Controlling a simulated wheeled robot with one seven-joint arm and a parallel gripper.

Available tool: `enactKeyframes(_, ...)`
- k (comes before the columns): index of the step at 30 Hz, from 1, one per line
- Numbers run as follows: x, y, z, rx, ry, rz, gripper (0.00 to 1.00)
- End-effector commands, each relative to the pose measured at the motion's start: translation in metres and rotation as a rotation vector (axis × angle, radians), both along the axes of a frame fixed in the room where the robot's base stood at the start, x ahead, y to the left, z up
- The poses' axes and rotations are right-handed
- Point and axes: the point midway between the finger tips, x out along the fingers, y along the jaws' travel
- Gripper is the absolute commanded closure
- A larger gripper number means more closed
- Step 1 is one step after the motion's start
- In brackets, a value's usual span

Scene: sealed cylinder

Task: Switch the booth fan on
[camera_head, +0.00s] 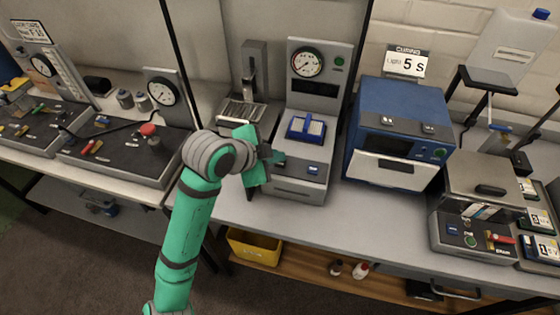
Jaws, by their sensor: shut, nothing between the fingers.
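My gripper (277,157) is shut and empty, at the end of my green arm. It is in front of the grey machine (298,188), at the left edge of its lower front. That machine has a round gauge (307,62), a green button (339,61) on its upright panel, a blue framed pad (306,128) on top and a small blue switch (312,170) on its front. I cannot tell whether the fingertips touch the machine. No fan is clearly visible, and I cannot tell which control is the booth fan's switch.
A blue curing oven (402,118) stands right of the machine, under a sign (407,62) reading "5 s". A grey unit (478,190) with a green button sits farther right. A metal stand (243,105) is behind my gripper. A yellow bin (254,248) is below the bench.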

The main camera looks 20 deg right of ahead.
Motion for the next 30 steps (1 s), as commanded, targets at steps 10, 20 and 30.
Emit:
enactKeyframes(10, 0.0, -0.002, 0.005, 0.001, -0.001, -0.003, 1.0)
enactKeyframes(20, -0.001, -0.003, 0.016, 0.001, 0.0, -0.001, 1.0)
enactKeyframes(30, -0.001, -0.003, 0.022, 0.001, -0.002, -0.002, 1.0)
